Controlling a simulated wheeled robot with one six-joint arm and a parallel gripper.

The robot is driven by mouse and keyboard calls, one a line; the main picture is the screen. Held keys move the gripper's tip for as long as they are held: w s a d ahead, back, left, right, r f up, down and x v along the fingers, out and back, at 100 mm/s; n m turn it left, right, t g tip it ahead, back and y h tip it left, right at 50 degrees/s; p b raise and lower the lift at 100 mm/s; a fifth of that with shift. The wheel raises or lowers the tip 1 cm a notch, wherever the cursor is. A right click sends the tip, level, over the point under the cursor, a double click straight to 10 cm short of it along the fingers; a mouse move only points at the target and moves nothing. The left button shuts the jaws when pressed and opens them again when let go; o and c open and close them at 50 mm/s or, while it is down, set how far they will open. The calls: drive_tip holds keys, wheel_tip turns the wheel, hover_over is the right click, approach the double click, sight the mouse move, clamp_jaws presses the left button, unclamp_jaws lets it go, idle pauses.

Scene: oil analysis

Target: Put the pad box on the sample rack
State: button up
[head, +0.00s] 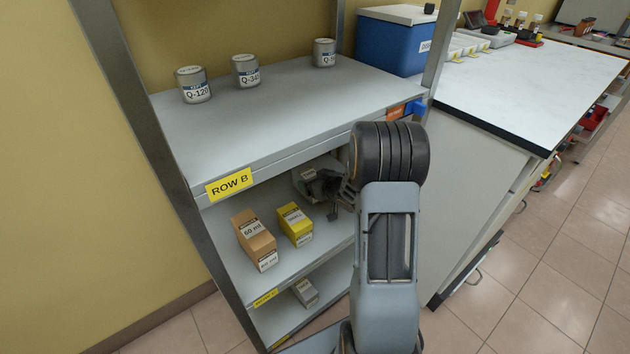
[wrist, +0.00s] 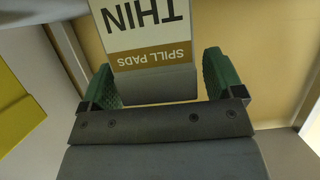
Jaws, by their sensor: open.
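The pad box shows in the wrist view (wrist: 150,50) with a white and tan label reading "SPILL PADS" and "THIN", upside down, and a grey lower edge. My gripper (wrist: 162,82) is open, with one green finger on each side of the box's near end. I cannot tell whether the fingers touch it. In the head view my gripper (head: 328,194) reaches into the shelf below ROW B, where my arm hides part of the space. No rack is labelled as the sample rack; the shelving unit (head: 285,115) carries several labelled cans on its upper shelf.
A tan box (head: 254,240) and a yellow box (head: 295,224) stand left of my gripper on the same shelf. A small grey box (head: 305,292) is one level down. The upper shelf has free room in front of the cans (head: 246,70). A blue cooler (head: 395,42) stands behind right.

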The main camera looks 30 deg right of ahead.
drive_tip(key=shift+r+p, duration=0.25)
drive_tip(key=shift+p, duration=0.05)
drive_tip(key=s+d+r+m+g+h+p, duration=0.1)
drive_tip(key=s+r+g+h+p, duration=0.25)
drive_tip(key=s+r, duration=0.6)
drive_tip(key=s+a+r+g, duration=0.2)
drive_tip(key=s+a+g, duration=0.1)
drive_tip(key=s+a, duration=0.4)
drive_tip(key=s+a+r+m+g, duration=0.1)
drive_tip(key=s+a+r+g, duration=0.2)
drive_tip(key=s+a, duration=0.4)
drive_tip(key=shift+s+a+r+g+y, duration=0.2)
drive_tip(key=shift+s+g+y, duration=0.3)
drive_tip(key=shift+s, duration=0.65)
drive_tip(key=shift+c, duration=0.2)
